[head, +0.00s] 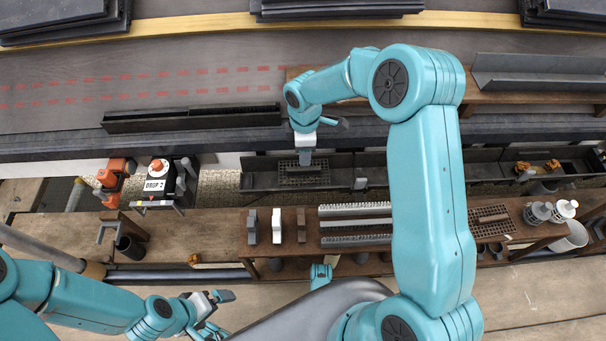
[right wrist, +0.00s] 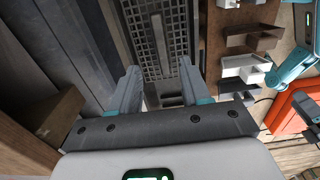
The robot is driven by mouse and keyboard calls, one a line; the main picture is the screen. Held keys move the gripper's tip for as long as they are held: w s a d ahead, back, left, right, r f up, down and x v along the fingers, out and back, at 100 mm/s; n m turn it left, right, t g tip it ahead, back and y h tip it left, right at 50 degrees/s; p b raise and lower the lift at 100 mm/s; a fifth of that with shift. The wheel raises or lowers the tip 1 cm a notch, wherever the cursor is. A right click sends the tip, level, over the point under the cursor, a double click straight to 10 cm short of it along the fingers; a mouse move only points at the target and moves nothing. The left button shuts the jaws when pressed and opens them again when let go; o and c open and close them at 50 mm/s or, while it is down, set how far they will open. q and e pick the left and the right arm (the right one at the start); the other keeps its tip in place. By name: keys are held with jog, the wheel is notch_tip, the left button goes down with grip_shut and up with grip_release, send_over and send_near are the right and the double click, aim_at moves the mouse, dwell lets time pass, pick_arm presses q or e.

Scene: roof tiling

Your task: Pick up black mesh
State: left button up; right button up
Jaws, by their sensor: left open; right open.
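A black mesh (head: 303,178) lies in the dark gutter (head: 262,181) below the roof edge, in the middle of the head view. In the right wrist view the mesh (right wrist: 158,35) is a dark grid strip running away between my fingers. My right gripper (head: 305,157) points down over the mesh. Its two fingers (right wrist: 159,88) are apart with nothing held between them; I cannot tell whether they touch the mesh. My left gripper (head: 217,310) is open and empty at the lower left, over the floor in front of the bench.
A wooden bench (head: 222,232) in front carries small brackets (head: 277,226), grey ridged strips (head: 355,225) and another grid piece (head: 490,222). A black device marked DROP 2 (head: 158,184) stands left of the gutter. Dark tile stacks (head: 335,8) lie up the roof.

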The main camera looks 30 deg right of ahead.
aim_at(305, 168)
notch_tip(305, 168, down, 2)
jog(key=shift+f, duration=0.2)
jog(key=f+b, duration=0.1)
jog(key=f, duration=0.1)
jog(key=f+b, duration=0.2)
jog(key=f, duration=0.1)
jog(key=shift+s+d, duration=0.1)
jog(key=shift+s, duration=0.1)
jog(key=shift+r, duration=0.1)
grip_shut()
